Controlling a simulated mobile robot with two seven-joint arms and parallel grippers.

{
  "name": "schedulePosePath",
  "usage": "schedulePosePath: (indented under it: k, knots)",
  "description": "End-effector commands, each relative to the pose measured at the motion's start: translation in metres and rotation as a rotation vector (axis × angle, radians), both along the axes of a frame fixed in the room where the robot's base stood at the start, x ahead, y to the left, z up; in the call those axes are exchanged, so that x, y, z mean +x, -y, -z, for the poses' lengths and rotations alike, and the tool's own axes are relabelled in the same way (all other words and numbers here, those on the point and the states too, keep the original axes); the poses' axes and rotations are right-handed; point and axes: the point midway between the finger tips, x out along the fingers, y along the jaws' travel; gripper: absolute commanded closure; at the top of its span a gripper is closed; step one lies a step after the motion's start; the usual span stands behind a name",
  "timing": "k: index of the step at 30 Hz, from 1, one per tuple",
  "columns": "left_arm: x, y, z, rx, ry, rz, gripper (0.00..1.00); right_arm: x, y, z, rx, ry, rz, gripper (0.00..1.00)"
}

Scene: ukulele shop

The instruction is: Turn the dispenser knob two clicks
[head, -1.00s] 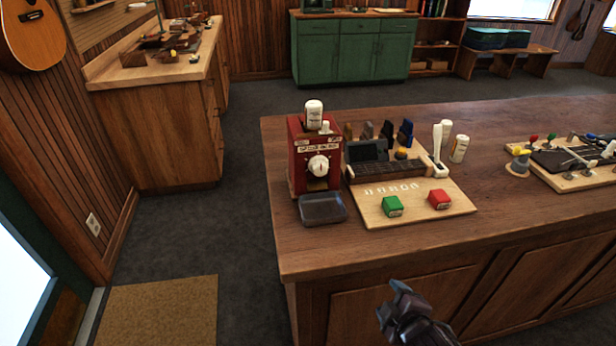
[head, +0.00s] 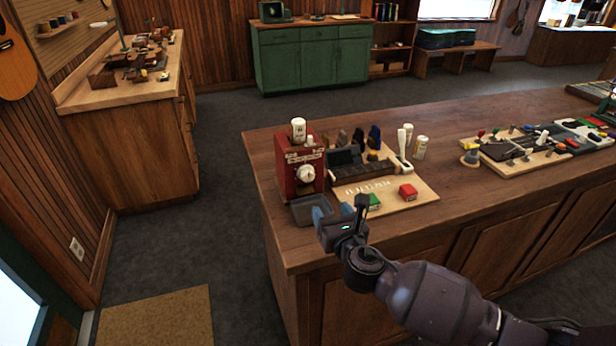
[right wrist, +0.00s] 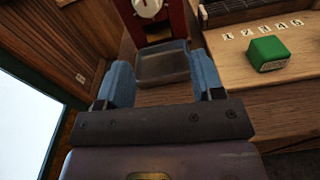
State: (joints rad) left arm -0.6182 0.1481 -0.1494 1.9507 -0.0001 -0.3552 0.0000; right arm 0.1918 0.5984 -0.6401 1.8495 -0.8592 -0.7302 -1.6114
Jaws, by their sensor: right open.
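The red dispenser (head: 300,164) stands upright near the counter's left end. Its white round knob (head: 306,174) faces the front, and its lower part also shows at the top of the right wrist view (right wrist: 147,7). A dark clear tray (head: 311,209) sits in front of the dispenser's base; it lies between my fingers as seen in the right wrist view (right wrist: 163,66). My right gripper (head: 329,214) is open with blue-grey fingers, in front of the dispenser and below the knob in the picture. Nothing is between its fingers. My left gripper is not in view.
The wooden counter (head: 460,190) is bare in front of the right-hand boards.

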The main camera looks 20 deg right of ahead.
Motion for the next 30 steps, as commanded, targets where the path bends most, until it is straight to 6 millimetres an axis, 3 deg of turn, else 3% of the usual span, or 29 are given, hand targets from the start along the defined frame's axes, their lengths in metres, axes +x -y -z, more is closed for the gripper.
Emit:
schedulePosePath:
  k: [3, 7, 11, 24, 30]
  knots:
    - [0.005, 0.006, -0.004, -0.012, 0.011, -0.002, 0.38, 0.012, -0.003, -0.008, -0.168, 0.045, -0.050, 0.39]
    - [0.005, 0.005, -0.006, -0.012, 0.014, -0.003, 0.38, 0.018, -0.005, -0.010, -0.238, 0.062, -0.069, 0.39]
    - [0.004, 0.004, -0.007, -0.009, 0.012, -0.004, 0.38, 0.029, -0.006, -0.010, -0.240, 0.063, -0.068, 0.39]
    - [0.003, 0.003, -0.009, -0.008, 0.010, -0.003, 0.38, 0.097, -0.012, -0.011, -0.235, 0.062, -0.067, 0.39]
    - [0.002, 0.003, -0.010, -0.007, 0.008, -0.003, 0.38, 0.116, -0.013, -0.010, -0.234, 0.061, -0.067, 0.39]
